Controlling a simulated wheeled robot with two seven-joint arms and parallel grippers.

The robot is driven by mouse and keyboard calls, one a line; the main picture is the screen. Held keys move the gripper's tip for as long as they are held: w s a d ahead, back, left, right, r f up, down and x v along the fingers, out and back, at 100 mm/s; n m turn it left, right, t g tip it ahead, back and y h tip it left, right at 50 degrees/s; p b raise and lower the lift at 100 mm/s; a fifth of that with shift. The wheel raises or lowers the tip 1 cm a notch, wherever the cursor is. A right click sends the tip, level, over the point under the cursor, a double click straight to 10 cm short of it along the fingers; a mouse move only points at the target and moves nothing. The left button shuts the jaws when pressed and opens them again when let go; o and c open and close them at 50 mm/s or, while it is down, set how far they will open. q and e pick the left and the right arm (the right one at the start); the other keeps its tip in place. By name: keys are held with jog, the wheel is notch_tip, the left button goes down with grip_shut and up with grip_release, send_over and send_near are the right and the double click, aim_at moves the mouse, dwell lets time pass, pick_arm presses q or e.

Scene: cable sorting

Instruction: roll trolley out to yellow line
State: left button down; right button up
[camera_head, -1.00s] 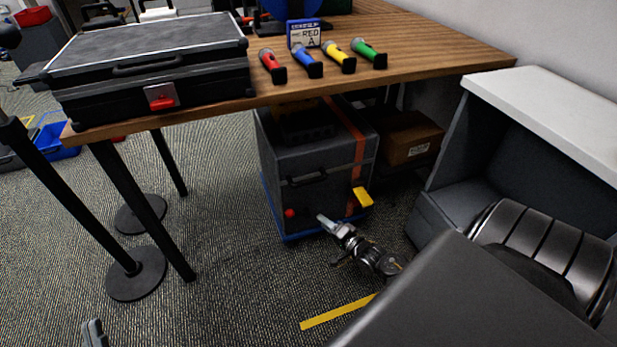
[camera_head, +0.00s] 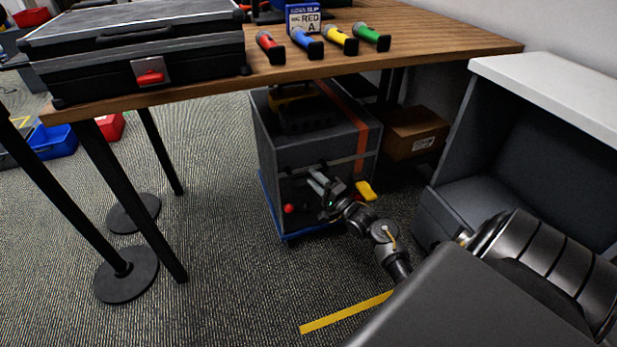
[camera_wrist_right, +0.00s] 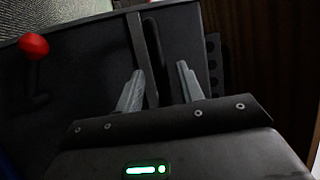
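The trolley is a dark grey case (camera_head: 290,155) with an orange strap, on a blue-edged base (camera_head: 300,235), under the wooden table. The yellow line (camera_head: 345,313) lies on the carpet in front of it. My right gripper (camera_head: 316,180) is at the trolley's front face, where the handle is largely hidden behind it. In the right wrist view my gripper's two fingers (camera_wrist_right: 160,82) are apart, with a dark handle bar (camera_wrist_right: 151,50) between them; contact cannot be told. A red knob (camera_wrist_right: 34,45) shows to the left. My left gripper is not in view.
The table (camera_head: 400,62) overhangs the trolley. Its legs and black post bases (camera_head: 127,273) stand to the left. A cardboard box (camera_head: 415,133) and a grey cabinet (camera_head: 540,78) are to the right. A yellow piece (camera_head: 366,190) sticks out at the trolley's front right. Carpet in front is clear.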

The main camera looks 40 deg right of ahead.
aim_at(308, 174)
jog(key=shift+w+a+r+b, duration=0.1)
jog(key=shift+w+r+b, duration=0.1)
jog(key=shift+w, duration=0.65)
jog(key=shift+w+r+b, duration=0.1)
jog(key=shift+w+b, duration=0.05)
jog(key=shift+w, duration=0.7)
grip_shut()
